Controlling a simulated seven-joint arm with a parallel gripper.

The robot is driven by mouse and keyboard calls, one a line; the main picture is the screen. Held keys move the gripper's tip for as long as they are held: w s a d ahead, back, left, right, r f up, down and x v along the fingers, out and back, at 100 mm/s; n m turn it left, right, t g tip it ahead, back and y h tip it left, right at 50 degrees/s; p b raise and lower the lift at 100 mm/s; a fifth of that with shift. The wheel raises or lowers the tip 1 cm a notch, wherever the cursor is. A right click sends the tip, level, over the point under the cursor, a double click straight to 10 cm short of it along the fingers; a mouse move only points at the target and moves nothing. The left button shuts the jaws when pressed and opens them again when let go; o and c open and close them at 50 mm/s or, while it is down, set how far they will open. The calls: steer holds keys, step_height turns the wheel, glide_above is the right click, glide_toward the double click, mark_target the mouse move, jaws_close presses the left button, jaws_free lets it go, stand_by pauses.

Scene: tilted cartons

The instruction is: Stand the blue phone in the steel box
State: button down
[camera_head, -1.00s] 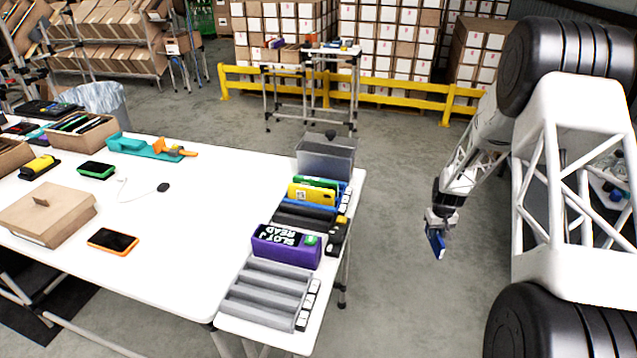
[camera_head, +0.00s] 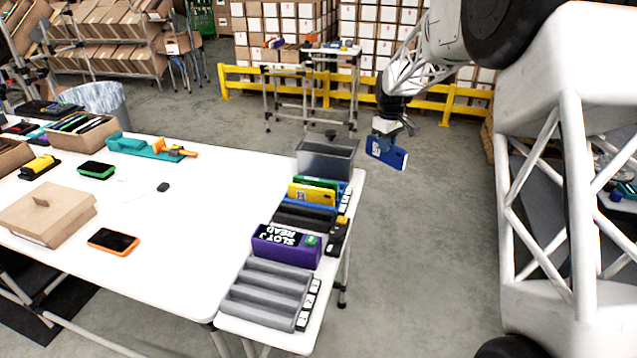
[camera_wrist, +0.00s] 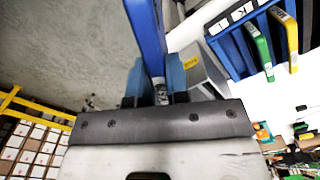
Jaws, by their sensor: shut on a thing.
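The blue phone (camera_head: 386,152) is held in my gripper (camera_head: 388,136), in the air to the right of the table's edge. The phone hangs below the fingers with its broad face toward the head camera, slightly tilted. In the wrist view the phone (camera_wrist: 147,35) shows edge-on between the two blue fingertips (camera_wrist: 155,85). The steel box (camera_head: 325,160) stands at the table's far right corner, left of the phone and apart from it. A dark knob shows at its far side. The box also shows in the wrist view (camera_wrist: 203,70). Its inside is hard to make out.
A rack with a yellow phone (camera_head: 311,194), a green one and blue slots stands just in front of the box. Nearer are a purple box (camera_head: 286,246) and a grey slotted rack (camera_head: 268,291). A yellow rail (camera_head: 290,80) runs behind. Floor right of the table is clear.

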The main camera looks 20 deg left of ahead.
mark_target(371, 135)
steer(key=shift+n, duration=0.8)
steer(key=a+r, duration=0.1)
steer(key=s+a+r, duration=0.1)
steer(key=a, duration=0.1)
steer(key=a+r, duration=0.1)
steer(key=a, duration=0.1)
steer(key=shift+s, duration=0.2)
steer(key=s+a+f+n, duration=0.2)
steer(key=a, duration=0.5)
steer(key=s+a+f+n, duration=0.1)
steer(key=s+a+n, duration=0.1)
steer(key=a, duration=0.5)
steer(key=shift+s+a+f+n, duration=0.35)
steer(key=shift+a+n, duration=0.05)
steer(key=shift+f, duration=0.15)
steer(key=shift+f, duration=2.35)
steer(key=shift+f, duration=2.3)
steer(key=shift+f, duration=0.15)
